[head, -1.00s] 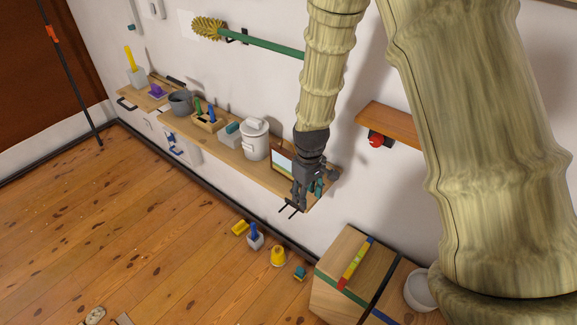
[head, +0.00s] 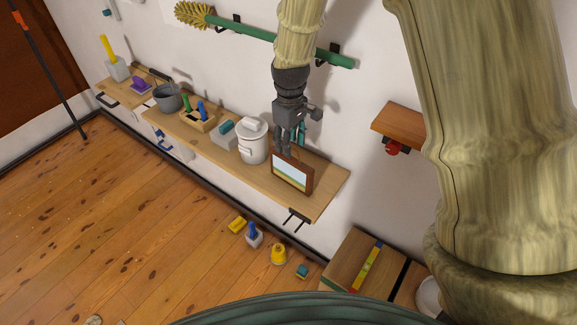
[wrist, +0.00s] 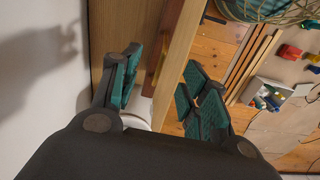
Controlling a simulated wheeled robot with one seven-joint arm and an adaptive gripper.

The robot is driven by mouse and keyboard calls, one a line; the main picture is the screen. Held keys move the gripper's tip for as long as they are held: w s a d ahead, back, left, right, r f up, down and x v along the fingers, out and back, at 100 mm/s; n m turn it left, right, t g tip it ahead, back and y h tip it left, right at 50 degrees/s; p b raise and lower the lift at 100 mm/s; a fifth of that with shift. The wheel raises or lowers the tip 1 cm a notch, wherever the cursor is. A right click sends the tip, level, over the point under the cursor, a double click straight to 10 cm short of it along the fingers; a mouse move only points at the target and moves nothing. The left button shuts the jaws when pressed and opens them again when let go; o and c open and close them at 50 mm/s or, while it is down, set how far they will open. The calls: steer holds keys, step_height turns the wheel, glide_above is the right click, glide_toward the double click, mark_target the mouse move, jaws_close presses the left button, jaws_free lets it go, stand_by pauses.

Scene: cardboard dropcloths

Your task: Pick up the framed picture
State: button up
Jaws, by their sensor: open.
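The framed picture (head: 291,173) has a brown wooden frame around a small landscape. It stands nearly upright at the right end of the wall shelf (head: 325,182). My gripper (head: 283,150) points down at the frame's top left corner, with its fingers partly behind the frame in the head view. In the wrist view my gripper (wrist: 163,72) is open, with teal finger pads on either side of a dark brown strip that looks like the frame's edge (wrist: 166,45). I cannot tell whether either finger touches it.
A white lidded bucket (head: 253,143) stands just left of the picture. A wooden box organizer (head: 197,118) and a grey bucket (head: 167,97) are farther left. A small bracket shelf (head: 400,122) is on the wall at right. Small items, including a yellow bell-shaped one (head: 278,253), lie on the floor.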

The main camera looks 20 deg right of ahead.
mark_target(292, 158)
step_height(292, 158, down, 3)
steer(key=shift+s+d+r+p, duration=0.1)
steer(key=shift+s+d+p, duration=0.05)
steer(key=shift+p, duration=0.2)
steer(key=shift+f, duration=0.55)
steer(key=shift+f+p, duration=0.3)
steer(key=shift+p, duration=0.1)
steer(key=shift+d+f+p, duration=0.1)
steer(key=shift+f+p, duration=0.9)
steer(key=shift+f, duration=1.35)
jaws_close()
